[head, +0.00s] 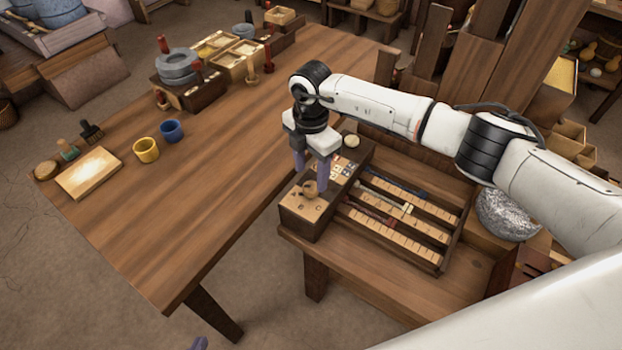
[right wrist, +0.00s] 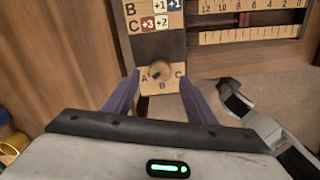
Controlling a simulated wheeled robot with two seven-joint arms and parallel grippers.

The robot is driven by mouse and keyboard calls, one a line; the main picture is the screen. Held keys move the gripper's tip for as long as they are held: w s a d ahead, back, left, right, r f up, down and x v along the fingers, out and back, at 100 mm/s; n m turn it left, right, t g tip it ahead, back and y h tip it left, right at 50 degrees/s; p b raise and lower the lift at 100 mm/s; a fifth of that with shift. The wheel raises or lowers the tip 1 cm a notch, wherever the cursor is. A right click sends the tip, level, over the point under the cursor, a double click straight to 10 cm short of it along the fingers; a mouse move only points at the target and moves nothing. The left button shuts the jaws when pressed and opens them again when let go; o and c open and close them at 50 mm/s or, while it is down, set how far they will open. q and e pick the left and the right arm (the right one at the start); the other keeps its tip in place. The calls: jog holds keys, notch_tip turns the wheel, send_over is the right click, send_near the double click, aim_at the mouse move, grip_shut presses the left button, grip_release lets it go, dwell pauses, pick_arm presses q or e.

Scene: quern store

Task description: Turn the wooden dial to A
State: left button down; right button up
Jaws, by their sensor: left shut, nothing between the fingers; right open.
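The wooden dial (head: 310,189) is a small round knob on the near end of a long wooden box (head: 291,207), with letters A, B and C around it. In the right wrist view the dial (right wrist: 160,71) shows A at left, B below and C at right; I cannot tell clearly which letter it points to. My right gripper (head: 311,177) is open, its purple fingers pointing down at the dial. In the right wrist view its fingertips (right wrist: 159,76) lie either side of the dial, apart from it. Of my left gripper (head: 200,343) only a purple tip shows at the bottom edge, shut and empty.
A rack of numbered scales (head: 400,212) with sliders adjoins the dial box on the right. A pale round knob (head: 351,141) is at the box's far end. The large table (head: 215,180) holds yellow (head: 146,150) and blue cups (head: 172,131); its near part is clear.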

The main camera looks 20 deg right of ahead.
aim_at(311, 186)
notch_tip(311, 186, up, 6)
dwell(0.6)
